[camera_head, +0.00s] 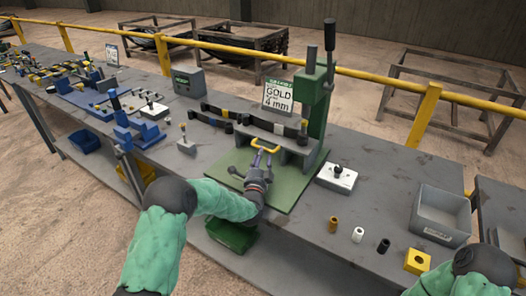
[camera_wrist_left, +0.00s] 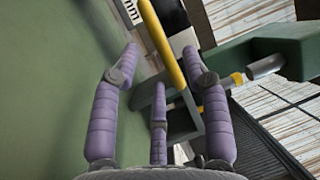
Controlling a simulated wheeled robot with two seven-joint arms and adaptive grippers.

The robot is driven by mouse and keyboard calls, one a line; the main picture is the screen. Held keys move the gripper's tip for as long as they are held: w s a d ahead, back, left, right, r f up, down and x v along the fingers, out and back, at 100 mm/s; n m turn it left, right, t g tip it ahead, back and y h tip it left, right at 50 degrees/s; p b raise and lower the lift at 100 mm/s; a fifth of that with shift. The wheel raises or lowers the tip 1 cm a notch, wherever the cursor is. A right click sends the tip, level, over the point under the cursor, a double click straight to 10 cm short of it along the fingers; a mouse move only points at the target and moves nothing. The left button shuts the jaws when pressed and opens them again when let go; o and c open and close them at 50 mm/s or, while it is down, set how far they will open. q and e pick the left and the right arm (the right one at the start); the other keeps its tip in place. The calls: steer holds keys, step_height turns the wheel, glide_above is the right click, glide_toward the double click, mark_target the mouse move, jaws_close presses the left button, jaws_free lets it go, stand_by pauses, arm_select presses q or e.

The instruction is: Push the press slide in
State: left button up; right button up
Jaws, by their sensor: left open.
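The green press (camera_head: 317,95) stands on a green base plate (camera_head: 287,191) on the grey bench. A yellow handle (camera_head: 267,148) sits low at the front of the press, on the slide side. My left gripper (camera_head: 263,157) reaches in from the front with its purple fingers at this handle. In the left wrist view my left gripper (camera_wrist_left: 167,60) is open, with the yellow handle bar (camera_wrist_left: 163,45) running between the spread fingertips. I cannot tell whether the fingers touch it. The slide body is partly hidden behind the handle and fingers. My right gripper is out of view.
A sign reading GOLD 4 mm (camera_head: 278,97) stands behind the press. A white-topped box with a black knob (camera_head: 337,178), small yellow, white and black cylinders, a yellow block (camera_head: 417,262) and a grey bin (camera_head: 440,215) lie right. A yellow railing (camera_head: 380,80) runs behind.

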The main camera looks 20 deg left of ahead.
arm_select(q)
steer(key=v, duration=0.7)
steer(key=shift+f, duration=0.1)
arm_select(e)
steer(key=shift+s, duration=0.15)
